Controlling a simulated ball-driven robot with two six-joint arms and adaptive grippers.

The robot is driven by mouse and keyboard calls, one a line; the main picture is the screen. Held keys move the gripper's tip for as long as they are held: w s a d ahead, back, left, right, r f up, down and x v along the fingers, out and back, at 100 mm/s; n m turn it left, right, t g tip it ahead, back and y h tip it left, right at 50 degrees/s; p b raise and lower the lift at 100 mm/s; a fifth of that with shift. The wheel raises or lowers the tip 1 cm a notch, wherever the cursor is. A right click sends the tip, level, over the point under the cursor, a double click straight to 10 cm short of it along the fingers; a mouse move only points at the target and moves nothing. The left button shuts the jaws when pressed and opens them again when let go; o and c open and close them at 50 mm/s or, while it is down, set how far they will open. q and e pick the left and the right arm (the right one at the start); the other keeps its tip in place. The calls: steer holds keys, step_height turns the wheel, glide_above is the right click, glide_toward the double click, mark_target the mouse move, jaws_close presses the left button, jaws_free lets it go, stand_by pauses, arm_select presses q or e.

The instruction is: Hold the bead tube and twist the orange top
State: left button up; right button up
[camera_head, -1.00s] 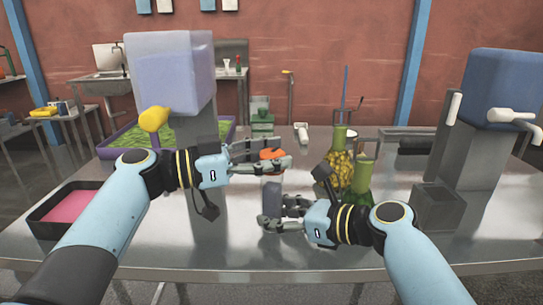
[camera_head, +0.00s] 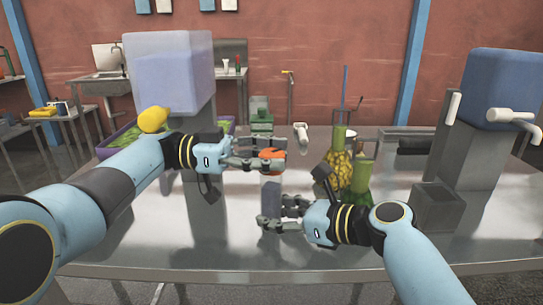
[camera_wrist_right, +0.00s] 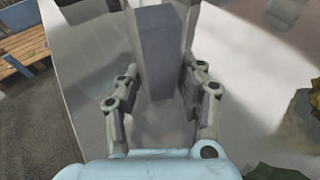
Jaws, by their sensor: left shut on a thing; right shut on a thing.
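The bead tube (camera_head: 271,188) stands upright above the metal table, a translucent grey-violet body with an orange top (camera_head: 271,153). My left gripper (camera_head: 272,160) comes in from the left and is shut on the orange top. My right gripper (camera_head: 282,212) is lower and shut on the tube's body. In the right wrist view the tube (camera_wrist_right: 162,50) shows as a grey-violet block between the fingers of my right gripper (camera_wrist_right: 155,90). The fingers hide part of the tube and of the top.
A yellow pineapple-like container (camera_head: 339,169) and a green bottle (camera_head: 361,174) stand close to the right of my grippers. A blue-topped machine (camera_head: 490,90) stands at the right, with a grey box (camera_head: 436,208) before it. The front of the table (camera_head: 240,248) is clear.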

arm_select(q)
steer(key=shift+f, duration=0.1)
steer(key=o, duration=1.2)
steer(key=shift+o, duration=0.2)
steer(key=shift+a, duration=0.1)
steer(key=w+a, duration=0.1)
steer(key=a, duration=1)
steer(key=shift+w+a, duration=0.25)
steer(key=shift+a, duration=0.15)
